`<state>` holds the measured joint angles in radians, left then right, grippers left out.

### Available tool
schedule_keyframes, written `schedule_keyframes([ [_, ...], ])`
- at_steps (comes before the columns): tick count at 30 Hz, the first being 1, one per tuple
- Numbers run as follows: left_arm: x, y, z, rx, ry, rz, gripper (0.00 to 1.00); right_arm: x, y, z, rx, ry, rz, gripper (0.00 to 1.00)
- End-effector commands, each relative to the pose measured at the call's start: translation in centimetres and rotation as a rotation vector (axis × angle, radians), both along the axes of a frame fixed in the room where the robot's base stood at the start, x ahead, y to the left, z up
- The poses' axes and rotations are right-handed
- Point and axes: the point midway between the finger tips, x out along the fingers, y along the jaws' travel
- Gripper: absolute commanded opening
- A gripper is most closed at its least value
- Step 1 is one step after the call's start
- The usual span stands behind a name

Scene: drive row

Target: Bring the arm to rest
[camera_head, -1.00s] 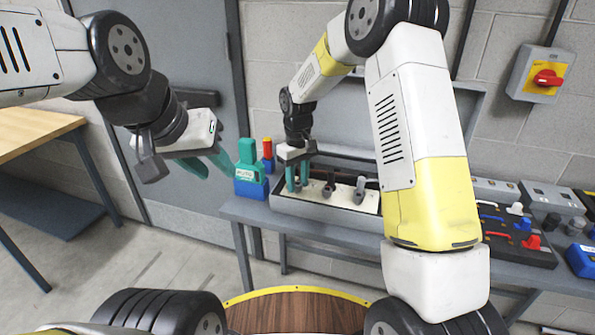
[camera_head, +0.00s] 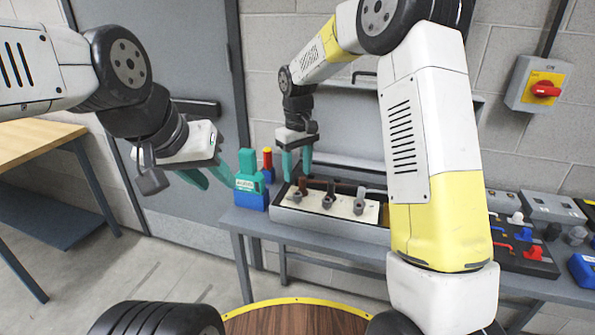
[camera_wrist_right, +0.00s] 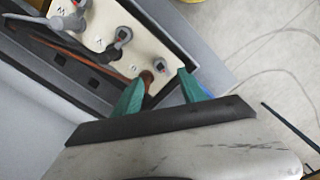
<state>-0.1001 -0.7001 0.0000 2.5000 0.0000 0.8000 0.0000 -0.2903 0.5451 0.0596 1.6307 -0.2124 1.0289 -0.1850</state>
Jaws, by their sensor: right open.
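My right gripper (camera_head: 296,160) has teal fingers and is open and empty, hanging above the left part of a grey box with a cream panel (camera_head: 345,205). The panel carries levers with dark knobs. In the right wrist view the open fingers (camera_wrist_right: 160,90) are seen over one end of the cream panel (camera_wrist_right: 100,22), with nothing visibly held. My left gripper (camera_head: 217,178) has teal fingers that stand apart with nothing between them, in the air left of the bench.
A blue-and-teal device (camera_head: 250,182) stands left of the box on the grey bench (camera_head: 240,218). A dark control panel (camera_head: 525,262) lies at the right. A red rotary switch (camera_head: 545,89) is on the wall. A wooden table (camera_head: 35,140) is at the left.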

Motion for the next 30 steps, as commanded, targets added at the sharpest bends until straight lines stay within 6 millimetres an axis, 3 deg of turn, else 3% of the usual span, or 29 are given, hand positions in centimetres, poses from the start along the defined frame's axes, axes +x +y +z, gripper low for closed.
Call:
schedule_keyframes([
  [10,0.0,0.0,0.0,0.000,0.000,0.000,0.36,-0.1,-0.1,0.3,0.002,-0.002,-0.003,0.49],
  [14,0.0,0.0,0.0,0.000,0.000,0.000,0.36,-1.0,-1.3,2.4,0.018,-0.030,-0.034,0.49],
  [17,0.0,0.0,0.0,0.000,0.000,0.000,0.36,-2.8,-3.1,5.5,0.045,-0.075,-0.084,0.49],
  [21,0.0,0.0,0.0,0.000,0.000,0.000,0.36,-6.7,-6.2,9.7,0.095,-0.148,-0.175,0.49],
  [27,0.0,0.0,0.0,0.000,0.000,0.000,0.36,-13.1,-9.7,13.7,0.172,-0.250,-0.306,0.49],
  [30,0.0,0.0,0.0,0.000,0.000,0.000,0.36,-16.5,-11.2,14.8,0.211,-0.302,-0.370,0.49],
])
